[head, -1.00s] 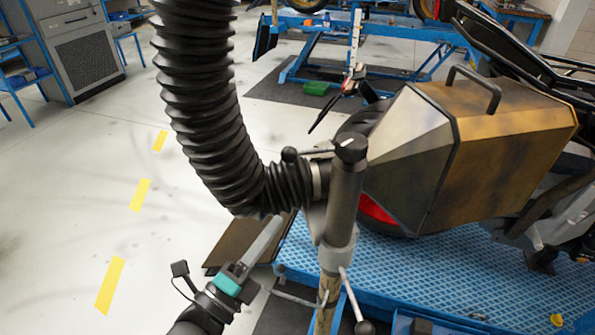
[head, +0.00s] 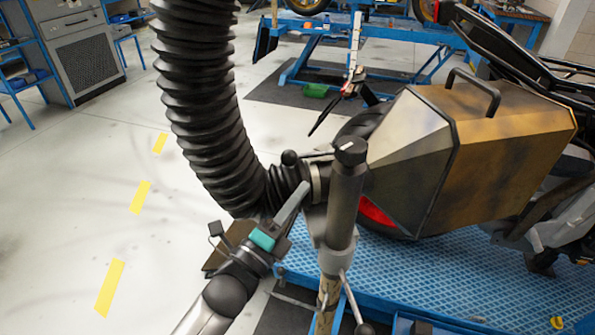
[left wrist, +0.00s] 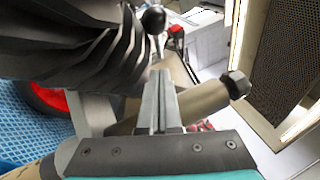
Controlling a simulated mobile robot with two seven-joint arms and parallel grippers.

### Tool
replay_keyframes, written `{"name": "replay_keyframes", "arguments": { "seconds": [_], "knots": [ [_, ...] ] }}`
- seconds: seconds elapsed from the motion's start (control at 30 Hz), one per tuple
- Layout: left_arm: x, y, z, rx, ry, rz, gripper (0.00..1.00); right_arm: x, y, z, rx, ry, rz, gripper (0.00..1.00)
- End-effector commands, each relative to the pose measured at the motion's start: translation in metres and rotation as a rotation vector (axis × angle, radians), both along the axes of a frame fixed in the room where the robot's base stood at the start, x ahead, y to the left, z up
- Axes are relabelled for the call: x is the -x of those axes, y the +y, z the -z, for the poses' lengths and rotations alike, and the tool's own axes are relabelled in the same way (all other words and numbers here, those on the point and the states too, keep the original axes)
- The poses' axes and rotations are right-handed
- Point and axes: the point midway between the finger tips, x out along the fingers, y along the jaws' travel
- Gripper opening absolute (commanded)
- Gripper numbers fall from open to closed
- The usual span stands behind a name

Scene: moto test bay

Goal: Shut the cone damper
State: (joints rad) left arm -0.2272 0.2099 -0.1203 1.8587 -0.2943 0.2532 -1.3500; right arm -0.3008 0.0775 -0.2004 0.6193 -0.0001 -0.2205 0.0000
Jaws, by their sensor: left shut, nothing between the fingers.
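The damper lever is a thin rod with a black ball knob (head: 290,157); it lies above the collar (head: 318,180) at the end of the black hose, roughly along the pipe. The ball also shows in the left wrist view (left wrist: 153,20), beyond my fingertips. My left gripper (head: 304,186) is shut and empty, its fingers pointing up just below and right of the ball, apart from it. The fingers also show in the left wrist view (left wrist: 160,76). The damper flap inside is hidden. My right gripper is not in view.
The thick ribbed hose (head: 195,90) hangs just left of the lever. An upright stand with a dark capped post (head: 345,205) is close on the right. A motorcycle with a brown case (head: 500,150) stands on a blue lift (head: 440,262). Open floor lies left.

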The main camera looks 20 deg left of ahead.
Motion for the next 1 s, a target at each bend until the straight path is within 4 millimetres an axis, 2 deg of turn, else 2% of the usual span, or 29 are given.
{"name": "replay_keyframes", "arguments": {
  "seconds": [0.07,0.2,0.4,1.0],
  "knots": [
    [-0.012,-0.004,-0.004,0.0,-0.003,0.001,0.0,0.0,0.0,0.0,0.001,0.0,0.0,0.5],
    [-0.029,0.006,-0.012,-0.004,-0.002,0.0,0.0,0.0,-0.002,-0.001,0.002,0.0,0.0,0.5],
    [-0.042,0.014,-0.017,-0.001,0.0,0.001,0.0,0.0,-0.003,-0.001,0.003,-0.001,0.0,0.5],
    [-0.046,0.016,-0.017,-0.003,-0.002,0.018,0.0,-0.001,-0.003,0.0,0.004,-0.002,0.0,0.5]
  ]
}}
